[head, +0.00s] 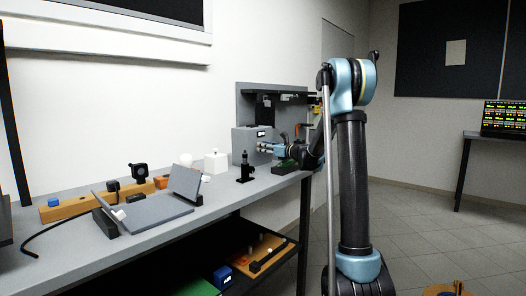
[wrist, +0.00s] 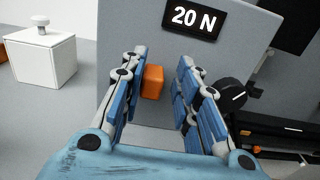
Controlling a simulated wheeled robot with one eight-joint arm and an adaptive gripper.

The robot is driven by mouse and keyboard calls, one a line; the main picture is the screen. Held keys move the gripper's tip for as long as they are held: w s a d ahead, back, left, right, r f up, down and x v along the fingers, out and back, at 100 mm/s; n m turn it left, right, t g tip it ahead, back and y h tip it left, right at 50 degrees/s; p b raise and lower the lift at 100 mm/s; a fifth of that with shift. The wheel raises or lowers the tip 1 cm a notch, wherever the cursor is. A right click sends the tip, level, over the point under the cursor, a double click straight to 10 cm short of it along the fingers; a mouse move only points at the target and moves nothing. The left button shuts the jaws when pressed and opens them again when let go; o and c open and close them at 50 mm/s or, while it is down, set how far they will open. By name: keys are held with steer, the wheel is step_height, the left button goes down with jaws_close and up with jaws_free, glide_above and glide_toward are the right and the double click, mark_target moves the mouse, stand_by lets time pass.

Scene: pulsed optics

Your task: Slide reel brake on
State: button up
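A grey box face (wrist: 130,35) with a black "20 N" label (wrist: 193,18) fills the upper middle of the wrist view. A small orange block (wrist: 152,82) stands out below the label; it may be the reel brake's slider, but I cannot tell for sure. My gripper (wrist: 162,58) is open, with its blue-padded fingers on either side of the orange block and visible gaps between. In the head view my gripper (head: 264,147) is in front of the grey box (head: 240,147) at the bench's far end. The orange block is not clear there.
A white box with a round knob (wrist: 40,62) stands left in the wrist view. A dark round knob (wrist: 232,95) is close to the right finger. The grey bench (head: 225,190) also holds a black post (head: 245,170) and tilted grey panels (head: 185,183).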

stand_by(0.3)
steer(key=v, duration=1.2)
steer(key=shift+f, duration=0.1)
steer(key=s+f+n+g, duration=0.1)
steer(key=s+n, duration=0.1)
steer(key=s, duration=0.2)
steer(key=s+a+f+n+g+h, duration=0.1)
steer(key=s+n, duration=0.2)
steer(key=s, duration=0.1)
steer(key=s+a+f+n+g+h, duration=0.1)
steer(key=s+n, duration=0.1)
steer(key=s, duration=0.3)
steer(key=shift+s+f+n, duration=0.1)
steer(key=shift+f+n, duration=0.1)
steer(key=shift+n, duration=0.1)
steer(key=s+d+f+n+g+h, duration=0.2)
steer(key=s+d+f+n+h, duration=0.2)
steer(key=s, duration=0.8)
steer(key=s+d+f+n+g+h, duration=0.2)
steer(key=s+d+f+n+h, duration=0.2)
steer(key=s+d+f+n, duration=0.3)
steer(key=s+d+f+n+g+h, duration=0.1)
steer(key=s+d+f+n+h, duration=0.3)
steer(key=s, duration=1.3)
step_height(320, 180, down, 6)
steer(key=d+n, duration=0.1)
steer(key=n, duration=0.2)
steer(key=shift+s+d+g, duration=0.2)
steer(key=shift+d+g, duration=0.05)
steer(key=shift+g, duration=0.15)
